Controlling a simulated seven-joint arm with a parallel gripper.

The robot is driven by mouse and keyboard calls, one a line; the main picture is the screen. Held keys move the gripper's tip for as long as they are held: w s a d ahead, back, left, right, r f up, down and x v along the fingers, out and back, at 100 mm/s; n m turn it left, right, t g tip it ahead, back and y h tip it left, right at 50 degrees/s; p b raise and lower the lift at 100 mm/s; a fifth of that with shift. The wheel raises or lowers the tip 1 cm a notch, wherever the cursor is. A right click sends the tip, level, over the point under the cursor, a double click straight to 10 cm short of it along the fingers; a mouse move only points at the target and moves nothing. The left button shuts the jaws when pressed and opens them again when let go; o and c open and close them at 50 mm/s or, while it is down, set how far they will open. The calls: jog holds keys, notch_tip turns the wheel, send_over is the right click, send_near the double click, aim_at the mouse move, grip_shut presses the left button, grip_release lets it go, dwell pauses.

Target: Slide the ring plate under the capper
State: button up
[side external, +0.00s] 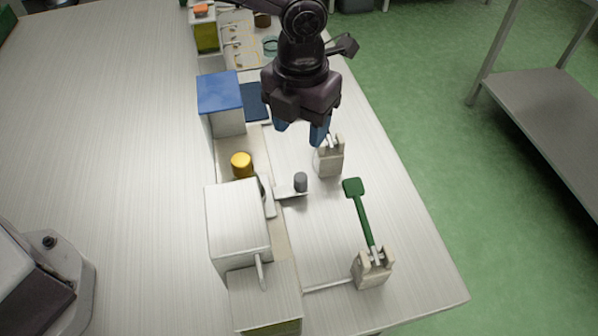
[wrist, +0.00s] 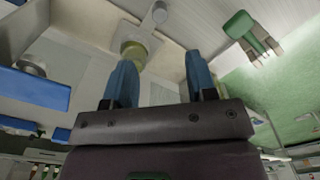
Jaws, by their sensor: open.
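A small pale plate (side external: 288,193) with an upright grey knob (side external: 300,182) sits beside a white box-shaped machine (side external: 233,220), perhaps the capper. I cannot tell for certain which part is the ring plate. A yellow cylinder (side external: 241,164) stands just behind the machine. My gripper (side external: 300,135) has two blue fingers, apart and empty, in the air behind and above the knob. They also show spread in the wrist view (wrist: 160,58).
A green paddle lever (side external: 358,212) rests on a beige bracket (side external: 373,270) at front right. Another beige bracket (side external: 329,160) stands right of my gripper. A blue-topped box (side external: 220,92) is at back left. The left of the white table (side external: 110,110) is mostly clear.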

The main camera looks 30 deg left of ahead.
aim_at(300, 177)
notch_tip(300, 177, down, 12)
jog(key=shift+f, duration=0.2)
jog(key=shift+c, duration=0.5)
